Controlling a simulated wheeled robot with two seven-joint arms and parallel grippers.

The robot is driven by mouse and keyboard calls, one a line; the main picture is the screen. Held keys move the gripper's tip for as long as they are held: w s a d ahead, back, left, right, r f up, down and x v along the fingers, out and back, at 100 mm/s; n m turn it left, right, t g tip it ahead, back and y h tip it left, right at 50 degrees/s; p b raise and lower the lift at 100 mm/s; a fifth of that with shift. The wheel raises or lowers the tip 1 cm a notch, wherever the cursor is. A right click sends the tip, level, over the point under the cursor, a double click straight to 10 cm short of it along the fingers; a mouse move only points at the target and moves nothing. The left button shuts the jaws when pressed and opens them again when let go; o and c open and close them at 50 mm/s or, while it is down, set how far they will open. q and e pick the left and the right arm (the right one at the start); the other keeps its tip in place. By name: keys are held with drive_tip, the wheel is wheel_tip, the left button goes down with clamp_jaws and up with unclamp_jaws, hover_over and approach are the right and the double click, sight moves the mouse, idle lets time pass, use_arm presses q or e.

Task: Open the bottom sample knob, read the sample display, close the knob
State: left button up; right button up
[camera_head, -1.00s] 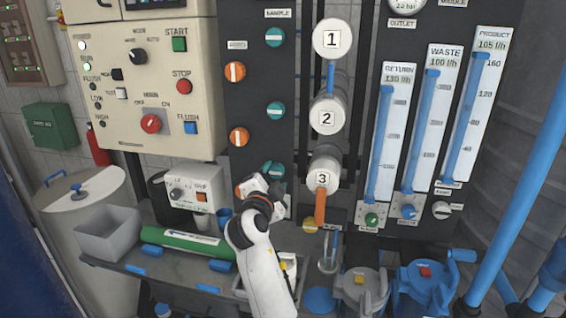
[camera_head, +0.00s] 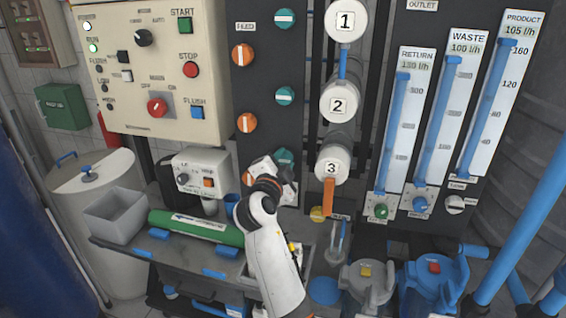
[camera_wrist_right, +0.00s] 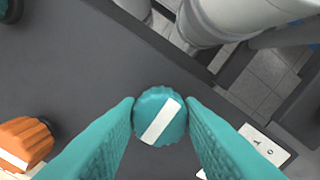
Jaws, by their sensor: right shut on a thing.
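The bottom sample knob (camera_head: 284,157) is teal and the lowest in the sample column of the dark panel. My right gripper (camera_head: 280,178) largely covers it in the head view. In the right wrist view the knob (camera_wrist_right: 160,117) sits between the teal fingers of my right gripper (camera_wrist_right: 160,115), which is shut on it. Its white bar runs diagonally there, roughly crosswise to the bar on the orange knob (camera_wrist_right: 22,145). A small white meter box (camera_head: 200,170) with an orange switch stands left of my arm; no reading is legible. My left gripper is out of view.
Upper teal knobs (camera_head: 285,96) have level bars; orange knobs (camera_head: 247,122) have upright bars. Numbered white housings (camera_head: 333,167) with an orange handle (camera_head: 328,197) stand close right of my gripper. A green cylinder (camera_head: 195,227) and grey bin (camera_head: 116,215) occupy the bench at left.

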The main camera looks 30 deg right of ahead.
drive_tip(key=shift+n+b, duration=0.45)
drive_tip(key=shift+n, duration=1.45)
drive_tip(key=n, duration=0.4)
drive_tip(key=shift+r+n, duration=0.1)
drive_tip(key=shift+n, duration=0.2)
drive_tip(key=n+p, duration=0.1)
drive_tip(key=n, duration=0.3)
drive_tip(key=shift+r, duration=0.1)
drive_tip(key=shift+w+n+p, duration=0.1)
drive_tip(key=shift+n+p, duration=1.1)
drive_tip(key=shift+n, duration=1.6)
drive_tip(key=o, duration=1)
